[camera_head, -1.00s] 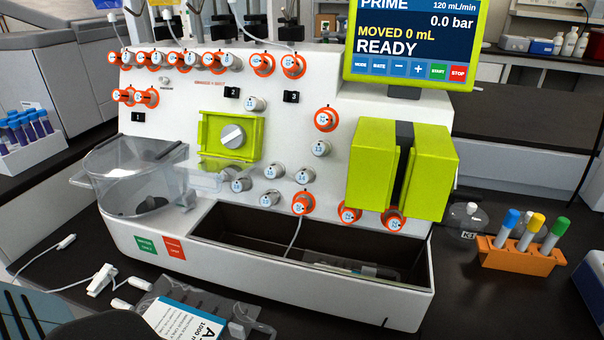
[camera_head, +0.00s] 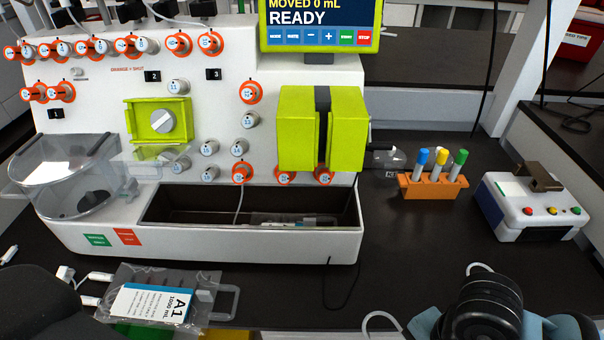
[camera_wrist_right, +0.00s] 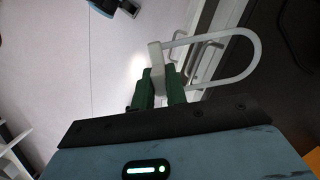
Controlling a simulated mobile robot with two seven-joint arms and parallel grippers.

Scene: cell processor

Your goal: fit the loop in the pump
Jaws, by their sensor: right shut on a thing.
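The pump is a lime-green open housing (camera_head: 132,124) with a grey round rotor (camera_head: 160,122) on the front of the white processor. A clear cover sticks out below it. My right gripper (camera_wrist_right: 162,78) has green fingers shut on the light block at the end of the loop. The loop (camera_wrist_right: 252,62) is a white U-shaped tube, reaching right from the fingers in the wrist view. In the head view my right wrist is at the bottom right, far from the pump, and a white tube curve (camera_head: 369,318) shows beside it. My left gripper is out of view; only a dark arm part shows lower left.
An A1 bag (camera_head: 152,302) lies before the processor (camera_head: 200,247). A clear bowl (camera_head: 70,170) stands left of the pump and a large green block (camera_head: 298,130) right of it. A tube rack (camera_head: 430,187) and control box (camera_head: 530,205) are farther right. Dark bench between is mostly clear.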

